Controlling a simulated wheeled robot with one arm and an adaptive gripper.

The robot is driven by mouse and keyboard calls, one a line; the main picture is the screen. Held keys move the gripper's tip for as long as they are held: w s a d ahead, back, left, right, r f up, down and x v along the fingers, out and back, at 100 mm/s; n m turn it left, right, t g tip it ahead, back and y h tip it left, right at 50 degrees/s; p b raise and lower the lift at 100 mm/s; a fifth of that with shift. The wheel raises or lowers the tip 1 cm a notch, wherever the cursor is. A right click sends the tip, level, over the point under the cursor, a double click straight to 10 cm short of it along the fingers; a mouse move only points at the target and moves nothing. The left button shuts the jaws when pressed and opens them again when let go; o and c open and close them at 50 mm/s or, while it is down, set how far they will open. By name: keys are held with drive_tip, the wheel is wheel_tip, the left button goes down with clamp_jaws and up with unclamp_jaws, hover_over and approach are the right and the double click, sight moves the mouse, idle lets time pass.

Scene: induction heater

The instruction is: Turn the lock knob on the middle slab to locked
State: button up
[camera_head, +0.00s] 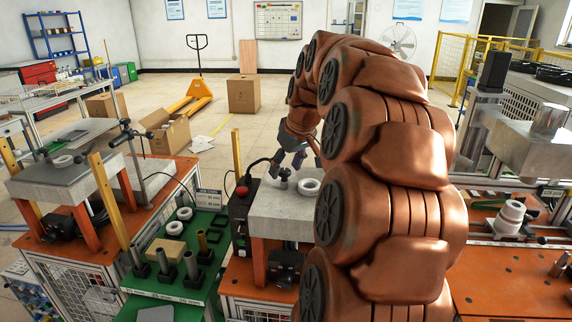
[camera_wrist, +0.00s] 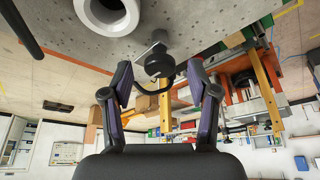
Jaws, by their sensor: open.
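The middle slab (camera_head: 268,212) is a pale grey block on orange legs. A small dark lock knob (camera_head: 284,173) stands on top of it, beside a white ring (camera_head: 309,187). In the wrist view, which looks upside down, the knob (camera_wrist: 159,62) is a black cap on a grey post under the slab surface (camera_wrist: 215,18). My gripper (camera_head: 290,160) is just above and behind the knob. In the wrist view its two purple-sided fingers (camera_wrist: 159,80) are open, with the knob between or just beyond their tips; I cannot tell which. Nothing is held.
A control box with a red button (camera_head: 242,192) stands left of the slab. A green tray (camera_head: 172,277) with rings and posts is further left. Another slab (camera_head: 70,168) is at far left. A metal machine (camera_head: 530,145) stands at right. My arm hides the slab's right side.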

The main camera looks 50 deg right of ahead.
drive_tip(key=shift+w+f, duration=0.1)
drive_tip(key=shift+f, duration=0.1)
drive_tip(key=shift+c, duration=0.2)
clamp_jaws()
idle(0.4)
